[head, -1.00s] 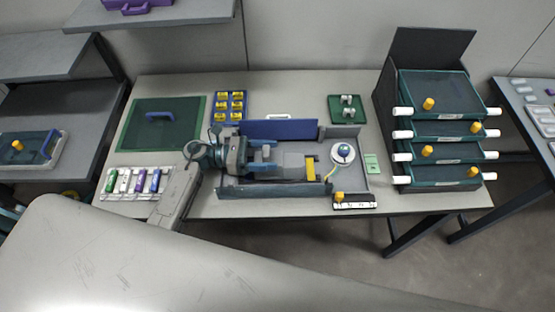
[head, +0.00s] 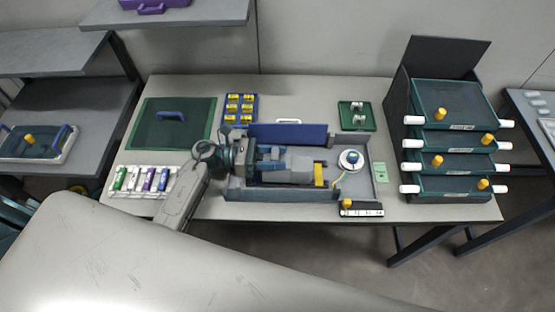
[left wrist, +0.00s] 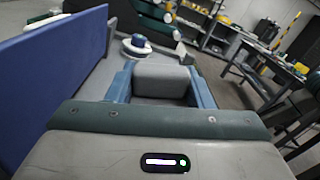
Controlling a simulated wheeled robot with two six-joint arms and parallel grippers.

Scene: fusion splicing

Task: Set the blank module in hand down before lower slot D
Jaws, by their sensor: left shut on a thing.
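My left gripper (head: 267,160) reaches in from the left over a grey tray (head: 270,196). Its blue fingers are shut on a plain grey block, the blank module (head: 295,170). In the left wrist view the module (left wrist: 160,80) sits between the two blue fingers (left wrist: 160,86). The module's underside is hidden, so I cannot tell whether it touches the tray floor. A yellow bar (head: 320,174) stands just right of the module. I cannot make out any slot letter, so lower slot D is not identifiable. My right gripper is not in view.
A blue panel (head: 290,134) stands along the tray's back; it rises close on the left in the wrist view (left wrist: 55,75). A white reel (head: 351,160) with a blue top lies right of the yellow bar. A black labelled strip (head: 362,210) is at the front edge. Stacked drawers (head: 452,102) stand right.

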